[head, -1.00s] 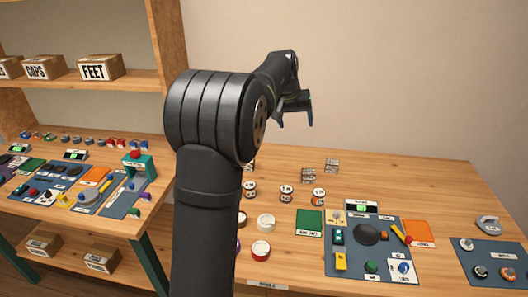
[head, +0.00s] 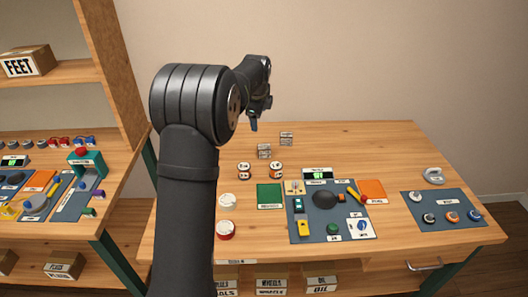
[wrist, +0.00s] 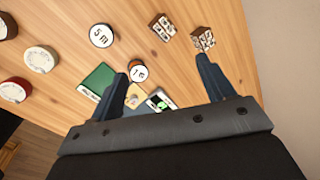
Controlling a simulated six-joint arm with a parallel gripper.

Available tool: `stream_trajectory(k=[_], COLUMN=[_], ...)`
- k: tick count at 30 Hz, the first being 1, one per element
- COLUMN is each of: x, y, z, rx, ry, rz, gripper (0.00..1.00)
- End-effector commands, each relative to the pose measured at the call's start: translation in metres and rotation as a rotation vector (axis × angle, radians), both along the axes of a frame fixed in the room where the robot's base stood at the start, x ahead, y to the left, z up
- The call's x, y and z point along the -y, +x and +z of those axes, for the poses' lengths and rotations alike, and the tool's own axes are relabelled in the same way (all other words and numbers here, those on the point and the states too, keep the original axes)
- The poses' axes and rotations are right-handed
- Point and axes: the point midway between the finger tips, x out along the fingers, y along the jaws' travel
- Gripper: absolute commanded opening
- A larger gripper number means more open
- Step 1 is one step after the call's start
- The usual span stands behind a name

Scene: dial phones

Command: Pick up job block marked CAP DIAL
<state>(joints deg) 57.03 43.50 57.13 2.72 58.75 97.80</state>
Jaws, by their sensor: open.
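Two small pale blocks with dark printed lettering stand at the back of the table; I cannot read their markings, so I cannot tell which says CAP DIAL. The nearer block (head: 264,151) is left of the farther block (head: 286,138). In the wrist view the two blocks (wrist: 163,27) (wrist: 203,39) are close together near the top, one just beyond the right fingertip. My gripper (head: 257,120) is in the air above the back of the table, near the blocks in the head picture. In the wrist view its fingers (wrist: 162,68) are wide apart with nothing between them gripped.
Two labelled round tins (head: 260,171) stand in front of the blocks. White (head: 227,200) and red-sided (head: 226,230) round pots are nearer the front. A blue-grey work mat (head: 340,232) carries several parts. The back right of the table is bare.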

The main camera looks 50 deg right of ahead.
Motion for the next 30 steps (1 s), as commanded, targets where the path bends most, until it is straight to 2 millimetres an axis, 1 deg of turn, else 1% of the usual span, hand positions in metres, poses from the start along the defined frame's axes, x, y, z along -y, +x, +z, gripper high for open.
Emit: stream_trajectory(k=[1,3,9,12,15,19,22,23,30], x=[0.004,0.009,0.021,0.026,0.029,0.032,0.034,0.035,0.047], y=[-0.002,-0.004,-0.01,-0.012,-0.014,-0.014,-0.011,-0.01,0.005], z=[-0.006,-0.013,-0.033,-0.04,-0.044,-0.049,-0.059,-0.063,-0.111], rx=[0.035,0.089,0.232,0.287,0.324,0.347,0.35,0.35,0.348], ry=[0.03,0.075,0.201,0.252,0.289,0.314,0.319,0.319,0.319], rz=[-0.101,-0.25,-0.659,-0.821,-0.934,-1.008,-1.021,-1.021,-1.018], gripper=[0.75,0.75,0.75,0.75,0.75,0.75,0.75,0.75,0.75])
